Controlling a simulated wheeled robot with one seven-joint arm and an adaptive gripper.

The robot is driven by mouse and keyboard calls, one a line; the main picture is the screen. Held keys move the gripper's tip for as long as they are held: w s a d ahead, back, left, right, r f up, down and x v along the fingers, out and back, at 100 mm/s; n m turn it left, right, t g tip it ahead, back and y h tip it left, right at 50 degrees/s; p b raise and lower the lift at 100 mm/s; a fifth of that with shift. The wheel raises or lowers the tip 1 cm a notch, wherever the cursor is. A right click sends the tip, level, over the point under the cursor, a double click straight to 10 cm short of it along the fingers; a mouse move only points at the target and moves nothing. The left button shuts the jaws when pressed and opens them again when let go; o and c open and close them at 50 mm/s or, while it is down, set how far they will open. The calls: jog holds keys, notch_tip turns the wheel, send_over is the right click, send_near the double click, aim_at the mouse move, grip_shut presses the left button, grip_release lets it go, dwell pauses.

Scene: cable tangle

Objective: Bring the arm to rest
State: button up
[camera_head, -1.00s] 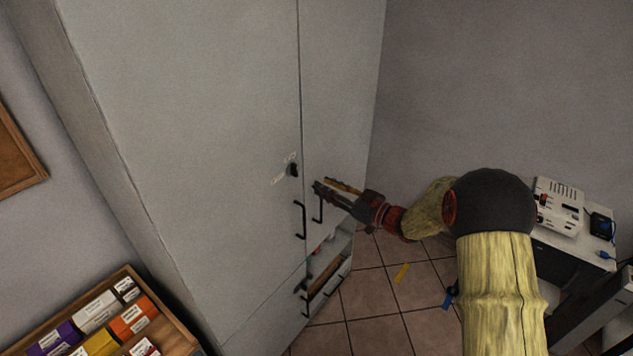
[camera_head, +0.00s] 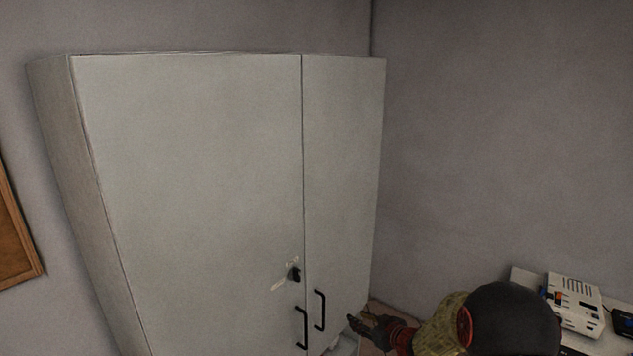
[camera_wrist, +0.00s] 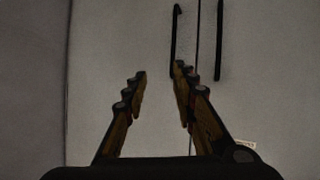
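My gripper (camera_head: 358,318) is at the lower right of the cabinet in the head view, beside the black door handles. In the wrist view my gripper (camera_wrist: 160,85) has its two fingers apart with nothing between them. The cabinet doors and two dark handles (camera_wrist: 176,40) lie beyond the fingertips there. My arm reaches in from the lower right of the head view, and its lower part is out of the picture.
A tall grey cabinet (camera_head: 200,180) with closed upper doors and a black lock knob (camera_head: 294,273) fills the middle. A white device (camera_head: 575,300) sits on a bench at the lower right. A brown framed board (camera_head: 15,240) hangs at the left.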

jog(key=s+d+m+g+h+b, duration=0.3)
jog(key=s+d+m+g+h, duration=0.35)
jog(key=s+d, duration=0.8)
jog(key=s+a+r+b, duration=0.2)
jog(key=s+a+b, duration=0.1)
jog(key=s, duration=0.7)
jog(key=s+a+r+b, duration=0.3)
jog(key=s+b, duration=0.2)
jog(key=s, duration=0.6)
jog(key=s+a+r+b, duration=0.3)
jog(key=s, duration=0.8)
jog(key=shift+a+m+t+b, duration=0.3)
jog(key=shift+m+t+b, duration=0.05)
jog(key=shift+t+b, duration=0.1)
jog(key=shift+w, duration=0.1)
jog(key=shift+c, duration=0.2)
